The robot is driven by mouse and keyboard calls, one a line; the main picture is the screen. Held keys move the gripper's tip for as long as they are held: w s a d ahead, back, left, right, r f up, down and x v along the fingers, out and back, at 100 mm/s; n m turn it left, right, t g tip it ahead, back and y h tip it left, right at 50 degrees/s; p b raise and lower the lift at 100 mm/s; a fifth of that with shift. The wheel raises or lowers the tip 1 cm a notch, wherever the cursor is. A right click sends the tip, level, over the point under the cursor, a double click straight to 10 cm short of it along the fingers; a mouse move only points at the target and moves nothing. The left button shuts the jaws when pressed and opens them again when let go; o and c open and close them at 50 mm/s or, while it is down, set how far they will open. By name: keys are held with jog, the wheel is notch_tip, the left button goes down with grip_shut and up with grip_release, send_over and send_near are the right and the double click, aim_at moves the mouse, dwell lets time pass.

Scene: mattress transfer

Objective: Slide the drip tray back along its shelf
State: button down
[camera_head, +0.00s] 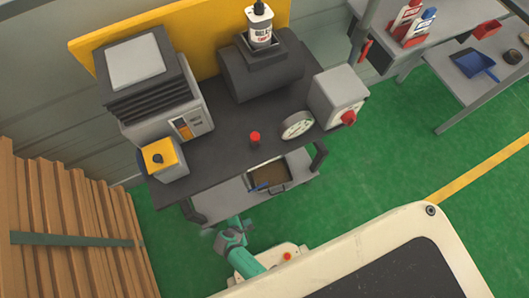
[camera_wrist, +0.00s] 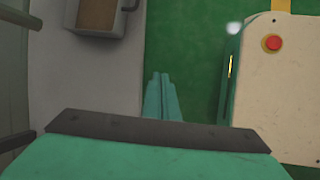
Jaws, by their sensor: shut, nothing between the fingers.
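The drip tray (camera_head: 267,175) is a grey tray with brown contents. It sits on the lower shelf (camera_head: 215,202) under the dark machine top, near the shelf's right end, and a blue piece lies at its left side. In the wrist view the tray (camera_wrist: 72,28) shows at the top left, cut off by the frame edge, with a dark handle at its right. In the head view my green arm reaches to the shelf's front left; the fingertips are hard to make out.
Above the shelf, the dark top (camera_head: 225,140) bears a red button (camera_head: 255,138), a gauge (camera_head: 297,125) and a box with a red knob (camera_head: 338,95). Dark posts stand at the shelf's ends. A wooden slatted stack (camera_head: 75,230) is at left.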

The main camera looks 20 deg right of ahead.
jog(key=w+d+r+n+h, duration=0.1)
jog(key=w+d+n+h, duration=0.1)
jog(key=w+n+h, duration=0.3)
jog(key=shift+m+g+y, duration=0.4)
jog(key=shift+m+g, duration=0.1)
jog(key=shift+m, duration=0.2)
jog(key=x, duration=0.3)
jog(key=w+r+x, duration=0.1)
jog(key=x, duration=0.3)
jog(key=d+x, duration=0.1)
jog(key=x, duration=0.3)
jog(key=shift+w+d+r, duration=0.1)
jog(key=shift+w+d, duration=0.05)
jog(key=shift+w, duration=0.1)
jog(key=shift+w+d, duration=0.2)
jog(key=shift+d, duration=0.55)
